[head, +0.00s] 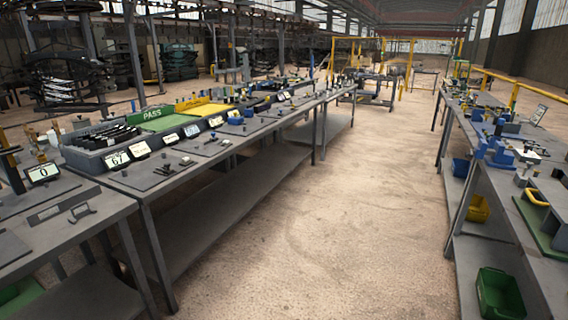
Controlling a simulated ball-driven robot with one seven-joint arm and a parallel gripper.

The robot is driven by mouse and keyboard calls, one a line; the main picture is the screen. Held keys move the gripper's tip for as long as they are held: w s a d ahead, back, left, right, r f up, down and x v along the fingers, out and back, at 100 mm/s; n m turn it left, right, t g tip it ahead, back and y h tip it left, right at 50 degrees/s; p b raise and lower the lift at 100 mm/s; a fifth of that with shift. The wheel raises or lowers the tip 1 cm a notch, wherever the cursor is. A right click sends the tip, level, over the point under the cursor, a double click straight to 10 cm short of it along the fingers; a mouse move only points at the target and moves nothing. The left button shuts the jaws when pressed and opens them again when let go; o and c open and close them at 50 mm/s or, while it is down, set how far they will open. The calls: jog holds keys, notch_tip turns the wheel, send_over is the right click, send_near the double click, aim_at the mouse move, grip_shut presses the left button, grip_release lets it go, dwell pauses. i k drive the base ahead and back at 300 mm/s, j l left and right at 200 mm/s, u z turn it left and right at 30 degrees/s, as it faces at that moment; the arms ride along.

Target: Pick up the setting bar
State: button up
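I cannot tell for sure which thing is the setting bar. A small dark bar-like piece with a raised handle (82,212) lies on the near left bench. Small dark bar-shaped pieces (166,169) also lie on the long left bench. At the right edge, a yellow-handled piece (537,198) sits by a green plate (536,222) on the right bench. These are small or cut off, so their details are unclear. My gripper is not in view.
A long grey bench (165,182) runs along the left, with number displays (116,159) and a green PASS tray (158,117). The right bench (490,185) holds blue fixtures (495,152). A green bin (499,294) sits below it. The aisle floor (330,210) between is clear.

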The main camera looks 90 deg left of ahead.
aim_at(34, 219)
jog(key=i+u, duration=0.1)
jog(key=u, duration=1.9)
